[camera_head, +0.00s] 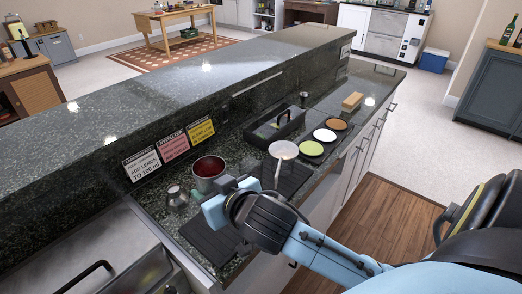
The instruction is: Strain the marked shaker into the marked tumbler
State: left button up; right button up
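My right gripper (220,198) reaches in from the lower right over the counter. Its light-blue and black hand is seen from behind, so I cannot tell whether its fingers are open or shut. Just beyond it stands a metal cup with a dark red inside (208,168), its lower right side partly hidden by the hand. I cannot tell whether they touch. A small silver vessel (176,197) stands to the left of the cup. A pale round-topped glass on a stem (284,150) stands right of the hand. No mark identifying the shaker or tumbler is readable. My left gripper is not in view.
Dark mats (212,242) lie around the hand. Green (311,148), white (325,135) and brown (337,124) discs lie to the right, near a black caddy (275,125) and a tan block (352,101). A raised ledge (130,110) with cards (174,146) borders the counter behind.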

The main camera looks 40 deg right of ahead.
aim_at(287, 166)
jog(key=u, duration=1.45)
jog(key=k, duration=1.1)
jog(key=z, duration=1.8)
jog(key=i, duration=0.2)
jog(key=u, duration=0.05)
